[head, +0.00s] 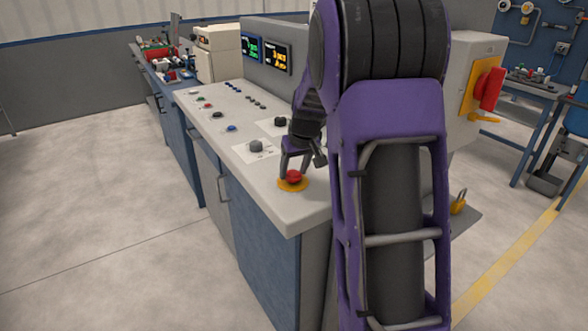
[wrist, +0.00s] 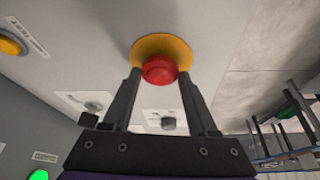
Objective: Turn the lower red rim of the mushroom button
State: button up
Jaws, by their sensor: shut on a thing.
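The red mushroom button (head: 293,176) stands on a round yellow base near the front corner of the grey console top (head: 262,196). In the wrist view the red button (wrist: 159,70) sits between my two fingers, with the yellow base (wrist: 161,48) behind it. My gripper (head: 294,168) reaches down to the button from above, its fingers on both sides of the red part. In the wrist view my gripper (wrist: 160,80) is shut on the button. The fingertips cover the button's sides, and I cannot tell the lower rim from the cap.
A dark knob (head: 255,146) on a white plate is just behind the button, with another knob (head: 280,122) farther back. Small coloured buttons and two display screens (head: 278,57) lie beyond. A red-handled switch box (head: 487,88) is at right. The console's front edge is close.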

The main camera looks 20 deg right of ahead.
jog(key=shift+r+m+p, duration=0.1)
jog(key=shift+m+p, duration=0.2)
jog(key=m+h+p, duration=0.1)
jog(key=m+p, duration=0.1)
jog(key=shift+a+m, duration=0.15)
jog(key=shift+m, duration=0.25)
jog(key=shift+a+m+g+h+p, duration=0.1)
jog(key=shift+m+g+h+p, duration=0.4)
jog(key=shift+m+p, duration=0.65)
jog(key=shift+m, duration=0.45)
jog(key=shift+f, duration=0.2)
jog(key=o, duration=1.4)
jog(key=shift+c, duration=0.2)
jog(key=shift+r, duration=0.1)
jog(key=p+v, duration=0.1)
jog(key=v, duration=1.6)
jog(key=shift+s+a, duration=0.2)
jog(key=shift+a, duration=0.05)
